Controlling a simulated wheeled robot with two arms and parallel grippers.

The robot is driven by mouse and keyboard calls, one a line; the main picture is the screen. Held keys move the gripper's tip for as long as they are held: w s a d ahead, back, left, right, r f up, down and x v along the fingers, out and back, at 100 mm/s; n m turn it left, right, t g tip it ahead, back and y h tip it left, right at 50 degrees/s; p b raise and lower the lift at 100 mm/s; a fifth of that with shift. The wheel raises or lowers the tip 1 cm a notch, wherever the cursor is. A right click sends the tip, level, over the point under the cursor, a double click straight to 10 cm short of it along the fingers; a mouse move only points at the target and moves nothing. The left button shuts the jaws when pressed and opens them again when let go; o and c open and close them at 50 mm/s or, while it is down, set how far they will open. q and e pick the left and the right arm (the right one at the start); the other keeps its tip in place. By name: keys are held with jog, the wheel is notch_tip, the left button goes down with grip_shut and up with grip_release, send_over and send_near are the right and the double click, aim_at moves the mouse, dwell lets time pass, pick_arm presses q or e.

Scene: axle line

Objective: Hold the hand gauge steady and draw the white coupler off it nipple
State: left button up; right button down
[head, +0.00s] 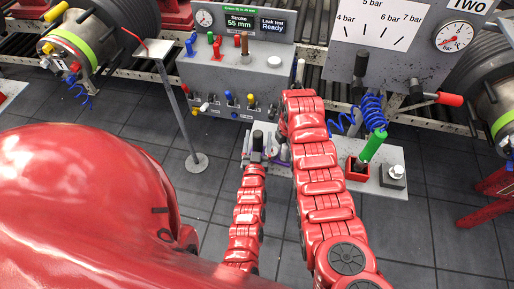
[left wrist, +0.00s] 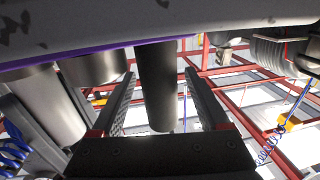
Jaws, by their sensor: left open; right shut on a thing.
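My left gripper (head: 258,139) is in front of the grey bench plate in the head view. In the left wrist view, its two fingers (left wrist: 158,77) stand apart on either side of a dark cylinder (left wrist: 157,100), with gaps showing. Metallic cylinders (left wrist: 95,68) are beside it, under a grey body (left wrist: 170,22) with a purple edge. I cannot tell which part is the white coupler. A small purple part, probably the hand gauge (head: 284,154), shows beside my right forearm. My right gripper is mostly hidden behind that forearm and appears shut there on the gauge.
A green cylinder (head: 373,146) on a coiled blue hose stands in a red holder (head: 357,169). A white knob on a dark block (head: 393,176) is to its right. The valve box (head: 228,72) and pressure panel (head: 395,62) stand behind. A thin stand (head: 178,100) is left.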

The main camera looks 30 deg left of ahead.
pick_arm(q)
jog(key=shift+x, duration=0.85)
grip_shut()
jog(key=c, duration=0.6)
grip_release()
grip_shut()
pick_arm(e)
jog(key=c, duration=1.1)
grip_release()
grip_shut()
